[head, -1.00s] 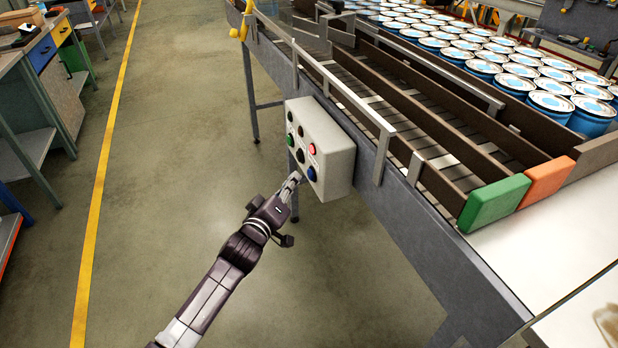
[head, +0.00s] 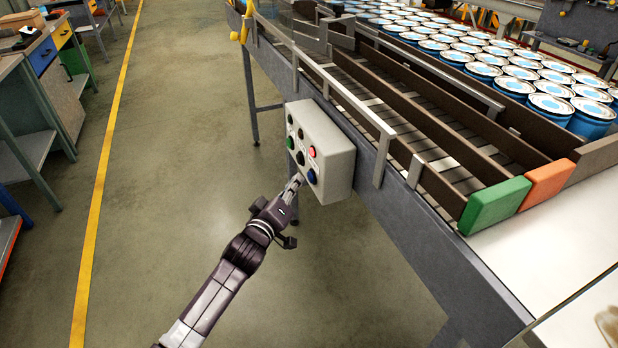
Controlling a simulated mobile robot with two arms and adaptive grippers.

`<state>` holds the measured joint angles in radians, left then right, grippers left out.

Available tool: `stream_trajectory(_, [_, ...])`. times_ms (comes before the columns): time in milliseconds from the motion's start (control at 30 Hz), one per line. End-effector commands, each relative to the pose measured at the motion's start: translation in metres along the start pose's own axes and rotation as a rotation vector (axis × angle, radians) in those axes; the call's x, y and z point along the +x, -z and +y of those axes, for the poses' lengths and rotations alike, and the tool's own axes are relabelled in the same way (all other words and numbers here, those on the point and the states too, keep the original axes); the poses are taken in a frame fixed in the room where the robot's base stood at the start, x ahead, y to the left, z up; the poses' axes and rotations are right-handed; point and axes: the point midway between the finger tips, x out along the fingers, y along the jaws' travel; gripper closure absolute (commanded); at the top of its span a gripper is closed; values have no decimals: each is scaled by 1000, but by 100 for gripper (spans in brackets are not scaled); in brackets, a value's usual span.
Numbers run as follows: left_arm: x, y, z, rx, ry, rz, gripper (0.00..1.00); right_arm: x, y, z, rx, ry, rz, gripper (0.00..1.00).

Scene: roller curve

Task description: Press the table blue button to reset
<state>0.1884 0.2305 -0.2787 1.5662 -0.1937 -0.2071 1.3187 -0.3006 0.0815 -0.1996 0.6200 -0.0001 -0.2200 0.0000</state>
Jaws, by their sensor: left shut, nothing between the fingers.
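A light grey control box (head: 335,165) is fixed to the side of the conveyor table. Its face carries several buttons. The blue button (head: 312,176) is at the lower right of the face, below the red button (head: 312,152). A green button (head: 290,142) is at the left. My left gripper (head: 298,178) is shut and empty. Its fingertips are just left of the blue button, close to the box face; I cannot tell whether they touch it. My right gripper is not in view.
The roller conveyor (head: 420,155) runs along the right, with a green block (head: 495,205) and an orange block (head: 547,184) at its near end. Blue cans (head: 490,60) stand behind it. A workbench (head: 45,95) is at the left. The floor between is clear.

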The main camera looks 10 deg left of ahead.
Motion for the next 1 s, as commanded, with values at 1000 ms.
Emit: stream_trajectory(1000, [6, -4, 4, 0, 0, 0, 100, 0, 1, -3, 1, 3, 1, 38])
